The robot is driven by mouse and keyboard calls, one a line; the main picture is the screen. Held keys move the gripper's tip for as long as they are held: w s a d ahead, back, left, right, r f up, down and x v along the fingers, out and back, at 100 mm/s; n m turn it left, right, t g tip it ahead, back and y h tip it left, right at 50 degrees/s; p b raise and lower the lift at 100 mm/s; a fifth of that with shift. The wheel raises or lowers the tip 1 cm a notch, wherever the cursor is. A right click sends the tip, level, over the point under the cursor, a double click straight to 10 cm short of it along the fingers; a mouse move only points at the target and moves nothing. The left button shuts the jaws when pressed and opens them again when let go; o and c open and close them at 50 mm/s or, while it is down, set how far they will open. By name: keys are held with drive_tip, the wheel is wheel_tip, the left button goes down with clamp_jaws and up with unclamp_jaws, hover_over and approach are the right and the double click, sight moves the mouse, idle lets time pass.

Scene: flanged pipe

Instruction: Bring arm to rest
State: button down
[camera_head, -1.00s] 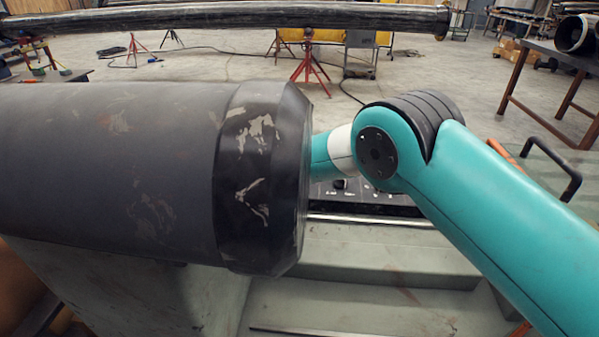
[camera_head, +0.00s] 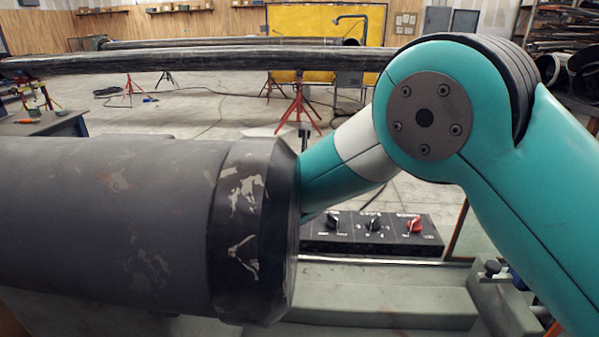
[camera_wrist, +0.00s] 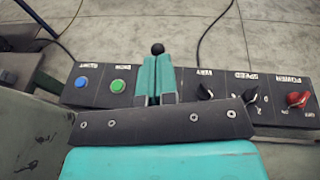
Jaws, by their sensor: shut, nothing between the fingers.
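My arm reaches in from the right in the head view, with its teal elbow raised and its forearm passing behind the dark flanged pipe (camera_head: 110,225). My gripper is hidden behind the pipe in the head view. In the wrist view my gripper (camera_wrist: 156,82) is shut, its two teal fingers together with nothing between them. The black control panel (camera_head: 372,235) lies beyond the pipe. In the wrist view it shows a blue button (camera_wrist: 82,82), a green button (camera_wrist: 118,86), dark knobs and a red knob (camera_wrist: 298,99). A small black ball (camera_wrist: 157,48) appears just past the fingertips.
A grey-green machine bed (camera_head: 390,305) runs below the pipe. A long dark pipe (camera_head: 200,61) lies across the back, with a red stand (camera_head: 298,105) near it. A yellow screen (camera_head: 325,38) stands farther back.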

drive_tip(key=shift+d+r, duration=0.1)
drive_tip(key=shift+r, duration=0.1)
drive_tip(key=s+d+r+m+g, duration=0.4)
drive_tip(key=s+d+m+g, duration=0.3)
drive_tip(key=s+d+m, duration=0.75)
drive_tip(key=s+d+r+m+g+y, duration=0.1)
drive_tip(key=s+m+g, duration=0.3)
drive_tip(key=s+m, duration=0.4)
drive_tip(key=s+d+r+m+g+y, duration=0.1)
drive_tip(key=s+d+m+g, duration=0.2)
drive_tip(key=s+m, duration=0.6)
drive_tip(key=s+g, duration=0.1)
drive_tip(key=s, duration=0.6)
drive_tip(key=shift+s, duration=0.4)
